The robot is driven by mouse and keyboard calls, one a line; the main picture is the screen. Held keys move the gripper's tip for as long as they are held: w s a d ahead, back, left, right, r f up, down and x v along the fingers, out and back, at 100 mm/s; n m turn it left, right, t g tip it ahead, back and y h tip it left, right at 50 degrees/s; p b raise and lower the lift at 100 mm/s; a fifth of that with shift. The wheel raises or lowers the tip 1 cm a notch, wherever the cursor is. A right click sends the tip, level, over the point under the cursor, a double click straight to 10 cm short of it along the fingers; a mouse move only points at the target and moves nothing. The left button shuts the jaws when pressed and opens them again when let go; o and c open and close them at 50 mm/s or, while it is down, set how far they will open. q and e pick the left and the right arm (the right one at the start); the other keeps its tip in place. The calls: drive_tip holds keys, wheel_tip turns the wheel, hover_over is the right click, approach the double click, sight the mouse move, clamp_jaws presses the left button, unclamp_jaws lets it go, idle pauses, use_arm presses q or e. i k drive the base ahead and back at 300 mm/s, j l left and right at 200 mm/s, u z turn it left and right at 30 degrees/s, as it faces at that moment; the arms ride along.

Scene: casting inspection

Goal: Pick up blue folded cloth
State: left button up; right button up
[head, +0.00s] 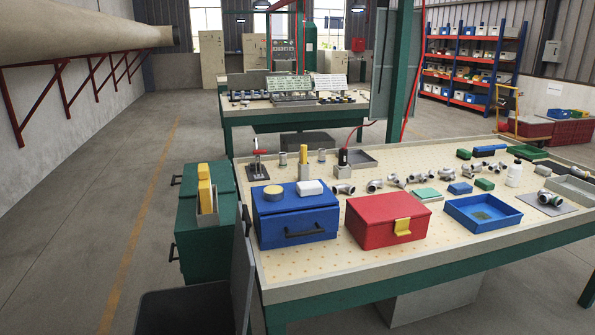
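A small flat blue piece (460,188), which looks like the blue folded cloth, lies on the pegboard-like top of the workbench (330,270). It sits behind the blue open tray (483,213), between a teal flat piece (427,195) and a small green block (485,184). Another blue item (490,150) lies farther back on the right; I cannot tell clearly what it is. Neither of my grippers is in view.
A blue box (295,215) and a red box with a yellow latch (387,219) stand at the front. Metal pipe fittings (375,185) lie mid-bench. A white bottle (514,174) stands right of the green block. A dark bin (185,308) stands on the floor at left.

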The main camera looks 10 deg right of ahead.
sight(460, 188)
drive_tip(key=i+l, duration=0.1)
drive_tip(key=l, duration=0.6)
drive_tip(key=i+l+u, duration=0.1)
drive_tip(key=l, duration=0.6)
drive_tip(key=i+l, duration=0.1)
drive_tip(key=l, duration=1.2)
drive_tip(key=k+l+u, duration=0.1)
drive_tip(key=l, duration=0.55)
drive_tip(key=k+l, duration=0.1)
drive_tip(key=l, duration=0.5)
drive_tip(key=k+l+u, duration=0.1)
drive_tip(key=l, duration=0.55)
